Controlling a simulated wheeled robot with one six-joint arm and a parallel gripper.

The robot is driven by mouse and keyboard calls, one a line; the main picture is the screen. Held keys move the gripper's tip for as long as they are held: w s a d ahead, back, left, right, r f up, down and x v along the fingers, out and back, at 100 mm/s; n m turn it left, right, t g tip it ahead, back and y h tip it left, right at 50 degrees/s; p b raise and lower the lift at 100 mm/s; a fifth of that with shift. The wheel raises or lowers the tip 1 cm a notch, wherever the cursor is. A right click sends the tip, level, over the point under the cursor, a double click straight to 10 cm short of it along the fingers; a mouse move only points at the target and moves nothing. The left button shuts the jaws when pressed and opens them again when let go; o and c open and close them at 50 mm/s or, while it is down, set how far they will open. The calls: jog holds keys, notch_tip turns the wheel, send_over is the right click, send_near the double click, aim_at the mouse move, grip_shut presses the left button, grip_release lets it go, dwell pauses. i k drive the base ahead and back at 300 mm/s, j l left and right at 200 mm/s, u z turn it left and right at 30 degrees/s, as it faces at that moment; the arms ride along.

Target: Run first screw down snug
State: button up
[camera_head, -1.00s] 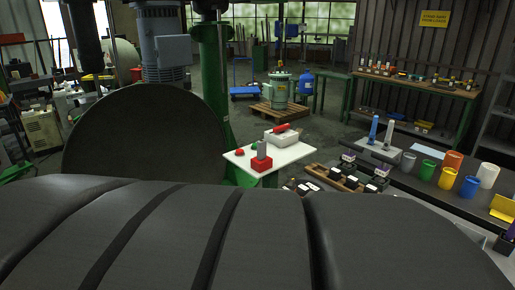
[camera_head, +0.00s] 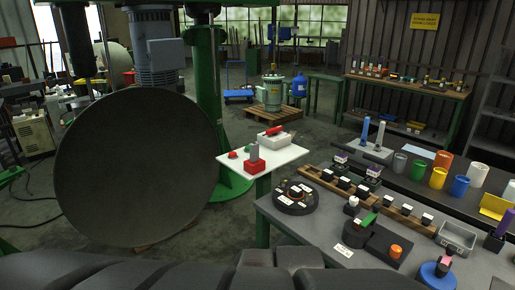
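I cannot pick out a screw in this view; the parts on the bench are too small to tell. The grey workbench (camera_head: 308,239) at the lower right carries a round black fixture (camera_head: 296,199) with small orange and pale parts on it. To its right is a dark block assembly with a green piece (camera_head: 369,219) and an orange knob (camera_head: 396,250). A white-topped small part (camera_head: 353,202) stands between them. My gripper is not seen; only dark rounded parts of my own body fill the bottom edge.
A big dark disc (camera_head: 138,170) under a motor stands at left beside a green column (camera_head: 211,110). A small white table (camera_head: 265,162) holds a red-based block (camera_head: 254,162). A grey bin (camera_head: 457,237) and a blue round base (camera_head: 434,276) sit at the bench's right.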

aim_at(284, 183)
jog(key=i+j+z, duration=0.15)
jog(key=i, duration=1)
